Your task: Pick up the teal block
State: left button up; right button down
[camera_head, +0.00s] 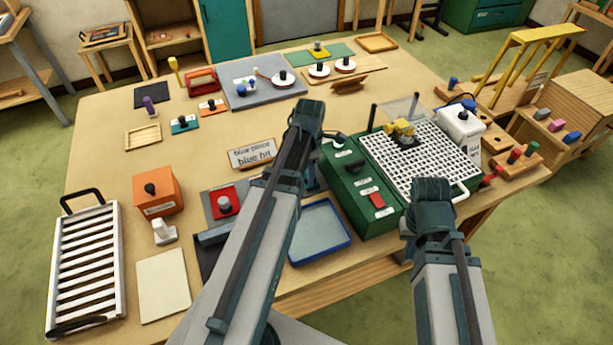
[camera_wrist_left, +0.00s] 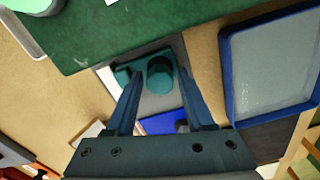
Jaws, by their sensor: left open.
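A teal block (camera_wrist_left: 161,74) with a round upright knob shows in the left wrist view, on a pale grey plate (camera_wrist_left: 155,102). My left gripper (camera_wrist_left: 160,88) is open, with one finger on either side of the knob in that picture. I see no contact, and the height of the fingers above the block is unclear. In the head view my left arm covers this spot. Another teal piece with a dark knob (camera_head: 184,124) lies at the back left of the table. My right gripper (camera_head: 432,192) is seen from behind near the white grid; its fingers are hidden.
The green box (camera_head: 345,195) stands close to my left gripper and fills the top of the wrist view. A blue-rimmed tray (camera_head: 347,238) lies beside it. A sign (camera_head: 252,154), an orange box (camera_head: 157,190) and a white rack (camera_head: 86,265) stand left. The table's middle left is clear.

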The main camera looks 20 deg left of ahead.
pick_arm(q)
grip_shut()
jog(key=shift+r, duration=0.1)
notch_tip(320, 180, up, 10)
jog(key=p, duration=1)
jog(key=shift+c, duration=1.7)
grip_release()
grip_shut()
